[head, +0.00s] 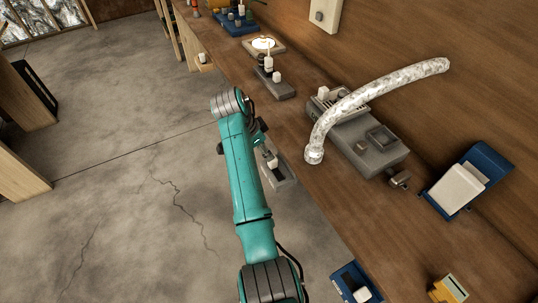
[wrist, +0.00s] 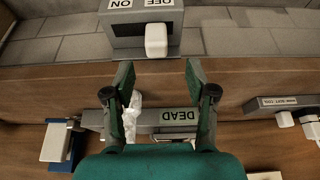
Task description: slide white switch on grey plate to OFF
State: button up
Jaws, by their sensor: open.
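The grey plate (wrist: 130,28) is at the top of the wrist view, with upside-down ON and OFF labels. Its white switch (wrist: 157,40) stands out toward me, right of the plate's middle and in line with the OFF label. My gripper (wrist: 160,72) is open and empty, its two fingers spread below the switch in that view, one to each side. I see no contact. In the head view, a grey plate (head: 284,178) with a white switch (head: 272,163) shows at the bench's front edge, partly hidden by my arm.
A grey box (head: 368,143) with a silver hose (head: 385,92) stands on the wooden bench (head: 345,205). A blue holder (head: 484,163) is at right. Open floor lies left.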

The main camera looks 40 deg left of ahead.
jog(key=shift+v, duration=2.05)
